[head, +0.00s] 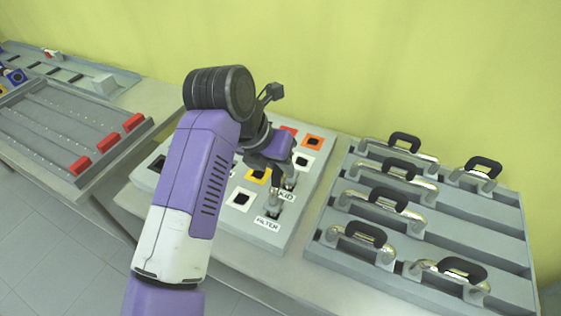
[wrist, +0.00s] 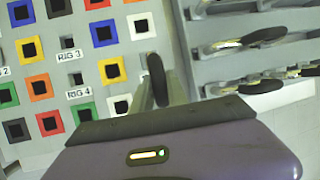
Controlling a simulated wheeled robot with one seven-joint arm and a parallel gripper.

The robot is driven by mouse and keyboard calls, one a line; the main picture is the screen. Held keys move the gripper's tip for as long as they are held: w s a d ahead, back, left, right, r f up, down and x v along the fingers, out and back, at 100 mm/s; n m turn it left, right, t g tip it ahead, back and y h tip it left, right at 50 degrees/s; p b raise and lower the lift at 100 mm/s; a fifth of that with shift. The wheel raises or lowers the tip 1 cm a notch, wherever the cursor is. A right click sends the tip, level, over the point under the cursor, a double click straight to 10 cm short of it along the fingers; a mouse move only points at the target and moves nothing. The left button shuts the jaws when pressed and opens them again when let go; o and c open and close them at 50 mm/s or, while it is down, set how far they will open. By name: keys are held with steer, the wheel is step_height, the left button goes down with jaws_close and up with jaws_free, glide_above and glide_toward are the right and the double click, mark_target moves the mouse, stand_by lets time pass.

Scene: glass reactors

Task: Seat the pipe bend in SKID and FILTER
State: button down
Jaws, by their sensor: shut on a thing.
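My gripper (head: 283,165) is shut on a pipe bend low over the front right part of the grey socket panel (head: 148,183). The pipe bend (head: 273,200) is mostly hidden by my gripper in the head view. Its metal shows beside the labels FILTER (head: 267,224) and SKID (head: 287,196), the latter partly covered. In the wrist view its black handle (wrist: 156,80) stands between the fingers. I cannot tell whether its ends are inside the sockets or just above them.
A grey rack (head: 455,225) on the right holds several other pipe bends with black handles. A tray (head: 60,125) with red blocks lies on the left. The panel has several coloured square sockets, such as an orange one (head: 313,141). A yellow-green wall stands behind.

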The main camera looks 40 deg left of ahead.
steer(key=shift+f+b, duration=0.6)
steer(key=shift+f, duration=1.1)
steer(key=c, duration=1.2)
jaws_free()
steer(key=shift+c, duration=0.2)
steer(key=shift+r+p, duration=3)
steer(key=shift+r, duration=1.5)
